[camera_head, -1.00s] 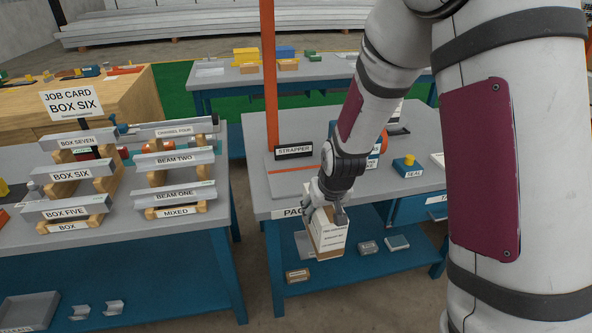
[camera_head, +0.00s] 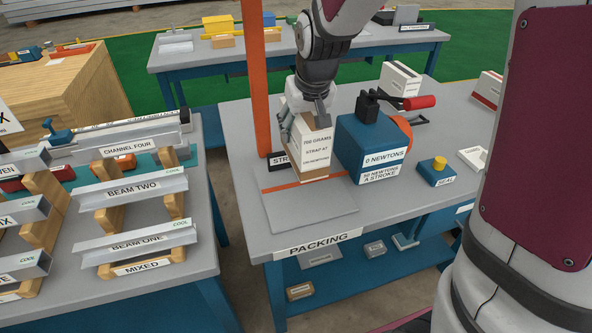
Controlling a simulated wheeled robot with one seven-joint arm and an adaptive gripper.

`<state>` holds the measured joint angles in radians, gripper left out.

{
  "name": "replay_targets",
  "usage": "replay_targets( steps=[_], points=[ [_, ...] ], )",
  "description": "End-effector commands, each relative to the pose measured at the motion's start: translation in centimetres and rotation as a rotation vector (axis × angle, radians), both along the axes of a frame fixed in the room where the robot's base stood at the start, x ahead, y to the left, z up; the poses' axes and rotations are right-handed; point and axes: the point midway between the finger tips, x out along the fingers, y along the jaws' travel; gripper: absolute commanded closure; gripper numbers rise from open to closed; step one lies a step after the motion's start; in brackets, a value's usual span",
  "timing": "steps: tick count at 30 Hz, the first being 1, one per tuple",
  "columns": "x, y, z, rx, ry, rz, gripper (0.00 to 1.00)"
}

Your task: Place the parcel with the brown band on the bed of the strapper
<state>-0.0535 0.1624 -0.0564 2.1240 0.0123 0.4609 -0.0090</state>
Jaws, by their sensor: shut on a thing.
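The parcel (camera_head: 314,153) is a white box with printed lines on its front, the lowest partly readable, and a brown band along its bottom. My gripper (camera_head: 305,118) is shut on its upper part from above. The parcel is upright over the strapper's grey bed (camera_head: 311,212), near the orange line and the orange post (camera_head: 260,90). I cannot tell whether its bottom touches the bed. The parcel and gripper partly hide the strapper's name plate (camera_head: 279,161).
A blue tension unit (camera_head: 365,145) marked "0 NEWTONS", with a red-handled lever (camera_head: 418,102), stands close to the parcel's right. A blue SEAL block (camera_head: 436,172) is farther right on the packing table (camera_head: 245,222). A rack of beams (camera_head: 130,190) stands on the left table.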

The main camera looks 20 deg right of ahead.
Motion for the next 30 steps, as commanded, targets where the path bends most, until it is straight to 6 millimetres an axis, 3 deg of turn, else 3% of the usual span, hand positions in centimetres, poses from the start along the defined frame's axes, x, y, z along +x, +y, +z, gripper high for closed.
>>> replay_targets(
  steps=[9, 17, 24, 30],
  points=[
    [0.0, 0.0, -4.8, 0.000, 0.002, 0.000, 1.00],
    [0.0, 0.0, -6.5, 0.000, 0.001, 0.000, 1.00],
    [0.0, 0.0, -9.4, 0.000, 0.001, 0.000, 1.00],
    [0.0, 0.0, -9.6, 0.000, -0.002, 0.000, 1.00]
  ],
)
